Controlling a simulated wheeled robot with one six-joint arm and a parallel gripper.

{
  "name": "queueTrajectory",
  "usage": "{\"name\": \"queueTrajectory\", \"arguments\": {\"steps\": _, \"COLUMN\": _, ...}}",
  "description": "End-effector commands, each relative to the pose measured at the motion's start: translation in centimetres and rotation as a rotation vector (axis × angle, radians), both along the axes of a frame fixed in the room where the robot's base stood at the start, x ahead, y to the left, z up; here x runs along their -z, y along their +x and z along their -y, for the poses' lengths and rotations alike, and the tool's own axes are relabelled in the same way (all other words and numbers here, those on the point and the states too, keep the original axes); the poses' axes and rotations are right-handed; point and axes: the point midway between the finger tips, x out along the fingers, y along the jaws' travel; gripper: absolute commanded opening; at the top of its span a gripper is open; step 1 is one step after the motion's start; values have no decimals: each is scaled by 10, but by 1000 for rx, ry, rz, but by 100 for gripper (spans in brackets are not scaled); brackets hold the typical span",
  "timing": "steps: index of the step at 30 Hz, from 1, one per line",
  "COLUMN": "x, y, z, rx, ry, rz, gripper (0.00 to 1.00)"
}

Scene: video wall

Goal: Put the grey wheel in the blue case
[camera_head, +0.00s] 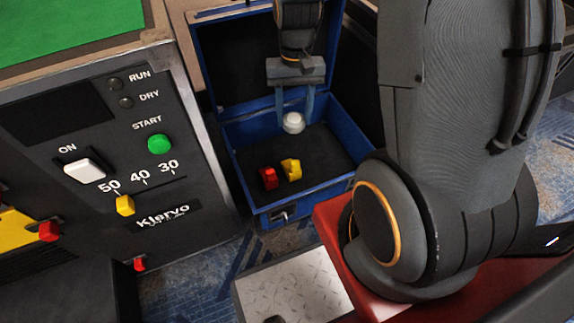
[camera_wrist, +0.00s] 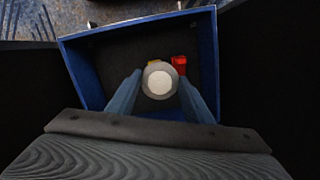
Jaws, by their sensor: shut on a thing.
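The blue case (camera_head: 224,150) stands open with its lid up, and its dark floor shows in the head view. My gripper (camera_head: 294,118) hangs over the case and is shut on the grey wheel (camera_head: 293,123), which has a pale round face. In the wrist view the grey wheel (camera_wrist: 160,80) sits between the two blue fingers (camera_wrist: 160,92), above the case floor, inside the outline of the blue walls (camera_wrist: 82,72). How high the wheel is above the floor is hard to tell.
A red piece (camera_head: 268,178) and a yellow piece (camera_head: 291,169) lie on the case floor near its front. The yellow one is mostly hidden by the wheel in the wrist view. A machine panel (camera_head: 100,140) stands left of the case. The case's back floor looks clear.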

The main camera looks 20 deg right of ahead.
Motion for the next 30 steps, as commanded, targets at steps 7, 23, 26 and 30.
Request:
{"name": "queueTrajectory", "arguments": {"steps": 7, "x": 90, "y": 28, "z": 65, "rx": 582, "ry": 9, "rz": -5, "gripper": 21}}
{"name": "queueTrajectory", "arguments": {"steps": 23, "x": 189, "y": 34, "z": 155, "rx": 1248, "ry": -4, "rz": -16, "gripper": 21}}
{"name": "queueTrajectory", "arguments": {"steps": 26, "x": 204, "y": 34, "z": 155, "rx": 1251, "ry": -4, "rz": -16, "gripper": 21}}
{"name": "queueTrajectory", "arguments": {"steps": 30, "x": 226, "y": 34, "z": 155, "rx": 1250, "ry": -4, "rz": -16, "gripper": 21}}
